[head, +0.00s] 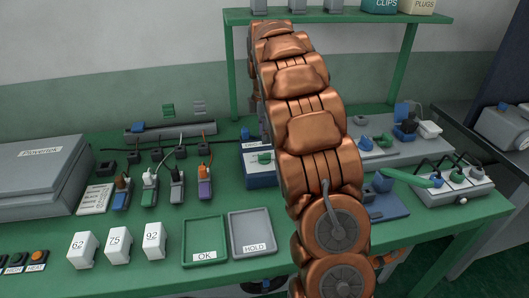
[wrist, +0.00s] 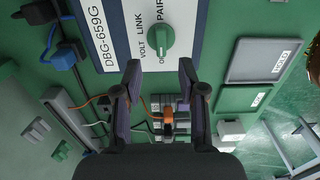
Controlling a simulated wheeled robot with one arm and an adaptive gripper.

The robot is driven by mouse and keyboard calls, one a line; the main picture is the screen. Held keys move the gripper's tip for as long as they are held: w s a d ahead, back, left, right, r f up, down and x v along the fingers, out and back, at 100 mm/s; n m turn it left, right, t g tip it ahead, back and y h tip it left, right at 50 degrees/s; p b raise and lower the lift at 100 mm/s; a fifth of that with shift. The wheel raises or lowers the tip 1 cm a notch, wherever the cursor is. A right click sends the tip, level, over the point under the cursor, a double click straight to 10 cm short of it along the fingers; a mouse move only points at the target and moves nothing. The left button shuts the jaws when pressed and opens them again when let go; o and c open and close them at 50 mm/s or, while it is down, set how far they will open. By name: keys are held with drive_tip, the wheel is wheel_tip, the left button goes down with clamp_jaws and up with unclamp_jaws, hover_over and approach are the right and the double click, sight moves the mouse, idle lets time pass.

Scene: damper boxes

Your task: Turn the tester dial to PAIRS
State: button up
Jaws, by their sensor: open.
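The tester (wrist: 193,20) shows in the wrist view as a white panel with a blue edge, marked DBG-659G. Its green dial (wrist: 160,40) sits among the labels VOLT, LINK and a partly cut-off PAIRS. I cannot tell for sure which label the dial points to. My gripper (wrist: 159,68) is open and empty, its two dark fingers apart on either side below the dial and not around it. In the head view the tester (head: 262,180) stands left of my arm, which hides part of it and my gripper.
The green OK tray (head: 205,262) and grey HOLD tray (head: 272,247) lie in front of the tester. White blocks (head: 118,243) and several plugged devices stand to the left. A grey case (head: 40,175) is at far left. A shelf (head: 350,16) spans the back.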

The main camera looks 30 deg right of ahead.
sight(264, 154)
drive_tip(key=shift+s+f, duration=0.15)
drive_tip(key=shift+f, duration=0.5)
drive_tip(key=shift+f+p, duration=0.75)
drive_tip(key=shift+f, duration=2.35)
clamp_jaws()
